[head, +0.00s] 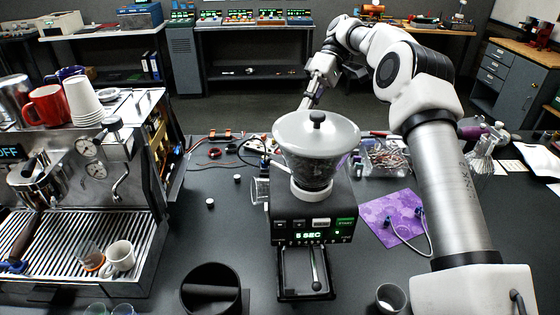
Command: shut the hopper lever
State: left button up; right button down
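The grinder (312,222) stands on the dark table in the middle of the head view, its display lit with "5 SEC". Its clear hopper (312,168) has a pale lid with a dark knob (318,118) and holds dark contents. A pale collar (308,193) joins hopper and grinder. My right arm comes in from the right and bends over behind the grinder. My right gripper (307,104) points down just behind the lid; its fingertips are largely hidden. My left gripper is not in view.
An espresso machine (70,190) with cups on top fills the left. A black knock box (211,290) stands front left of the grinder. A purple mat (396,217) with a cable lies right. Small parts and a clear tray (387,158) lie behind.

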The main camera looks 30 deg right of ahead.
aim_at(275, 164)
jog(key=f+b, duration=0.1)
jog(key=b, duration=0.1)
jog(key=s+a+f+b, duration=0.1)
jog(key=f+b, duration=0.1)
jog(key=b, duration=0.1)
jog(key=shift+s+a+b, duration=0.15)
jog(key=shift+a+b, duration=0.15)
jog(key=shift+a, duration=0.05)
jog(key=b+x, duration=0.2)
jog(key=x, duration=0.1)
jog(key=shift+s+a+r, duration=0.1)
jog(key=shift+s+r, duration=0.1)
jog(key=a, duration=0.1)
jog(key=a+f+p, duration=0.1)
jog(key=a, duration=0.1)
jog(key=s+a, duration=0.1)
jog(key=shift+s+a+f, duration=0.1)
jog(key=shift+a+f, duration=0.2)
jog(key=shift+a, duration=0.1)
jog(key=shift+s+a, duration=0.15)
jog(key=shift+a, duration=0.05)
jog(key=shift+f, duration=0.15)
jog(key=shift+w, duration=0.2)
